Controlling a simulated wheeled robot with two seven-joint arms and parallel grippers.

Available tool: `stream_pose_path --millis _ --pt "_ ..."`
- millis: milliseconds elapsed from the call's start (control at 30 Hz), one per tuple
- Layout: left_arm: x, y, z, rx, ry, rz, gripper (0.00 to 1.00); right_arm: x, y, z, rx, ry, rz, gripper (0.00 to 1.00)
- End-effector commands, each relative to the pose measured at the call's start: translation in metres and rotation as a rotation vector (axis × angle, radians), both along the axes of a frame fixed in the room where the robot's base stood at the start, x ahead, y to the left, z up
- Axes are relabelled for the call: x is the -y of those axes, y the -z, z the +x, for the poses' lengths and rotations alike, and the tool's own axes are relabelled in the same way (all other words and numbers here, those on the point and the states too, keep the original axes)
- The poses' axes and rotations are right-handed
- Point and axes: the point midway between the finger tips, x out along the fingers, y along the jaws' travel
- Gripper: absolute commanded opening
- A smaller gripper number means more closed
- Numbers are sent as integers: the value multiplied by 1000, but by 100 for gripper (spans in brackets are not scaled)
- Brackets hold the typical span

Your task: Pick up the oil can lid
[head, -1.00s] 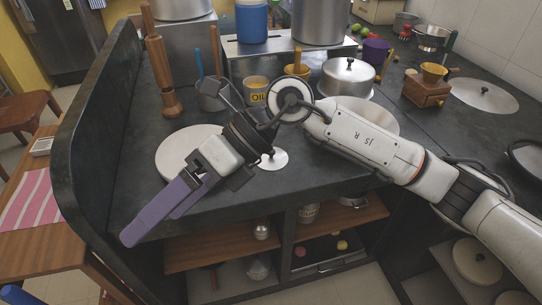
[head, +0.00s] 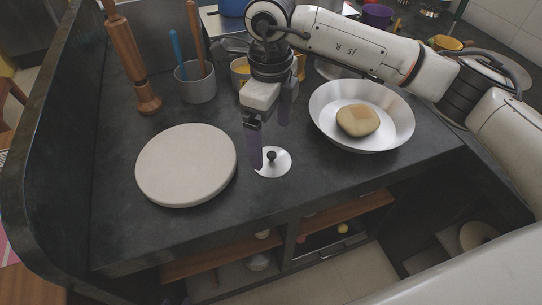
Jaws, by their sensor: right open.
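The oil can lid (head: 278,166), a small shiny disc with a dark knob, lies flat on the dark counter near its front edge. My right gripper (head: 268,143) points down over the lid, its purple fingers apart and empty. One finger overlaps the lid's left edge in the picture; I cannot tell if it touches. The yellow oil can (head: 239,74) stands behind, partly hidden by my right arm. My left gripper is not in view.
A round pale board (head: 186,165) lies left of the lid. A steel bowl with a bread roll (head: 358,121) sits to the right. A grey pot of utensils (head: 196,84) and a wooden mill (head: 124,50) stand behind. Bare counter lies in front.

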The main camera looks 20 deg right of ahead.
Motion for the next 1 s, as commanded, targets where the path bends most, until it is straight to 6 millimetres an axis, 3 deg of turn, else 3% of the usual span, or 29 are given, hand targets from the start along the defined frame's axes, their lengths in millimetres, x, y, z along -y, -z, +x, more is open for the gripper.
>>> stream_pose_path --millis 400,667,933,1000 --pt "0 -10 6 16 -3 -4 31 2 51 -1 0 -1 1 92" --pt "-2 -11 10 24 -5 -2 31 2 55 -1 1 -1 3 92" --pt "-3 -9 8 18 -6 0 31 2 55 -1 1 -1 3 48" --pt "-3 -9 7 15 -5 1 31 2 54 -1 1 -1 3 48"
